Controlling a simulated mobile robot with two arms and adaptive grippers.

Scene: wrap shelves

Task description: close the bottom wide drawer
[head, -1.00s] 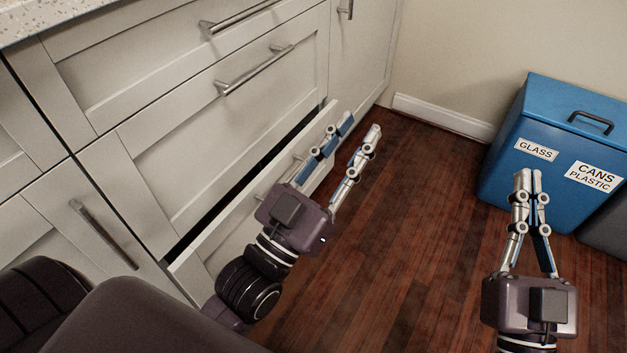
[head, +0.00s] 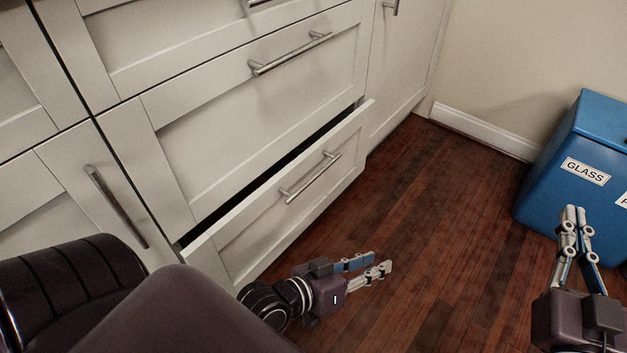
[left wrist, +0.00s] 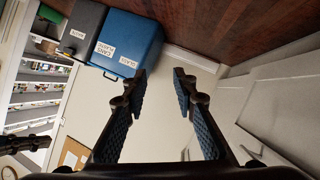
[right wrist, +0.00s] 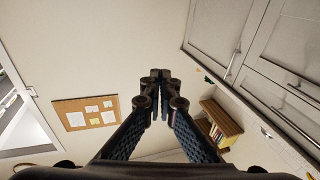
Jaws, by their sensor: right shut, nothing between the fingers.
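The bottom wide drawer (head: 255,228) is a white panel with a bar handle (head: 311,178). It stands partly pulled out, with a dark gap above its front. My left gripper (head: 378,262) is low over the floor, in front of the drawer and to the right of its lower edge, apart from it. Its fingers are apart and empty, as the left wrist view (left wrist: 160,75) also shows. My right gripper (head: 573,212) is shut and empty at the far right, before the blue bin. Its fingertips meet in the right wrist view (right wrist: 160,76).
A closed wide drawer (head: 270,100) is directly above. Closed cabinet doors stand at left (head: 80,200) and right (head: 405,60). A blue bin (head: 560,190) labelled GLASS stands at the right by the wall. The wooden floor (head: 430,200) between is clear.

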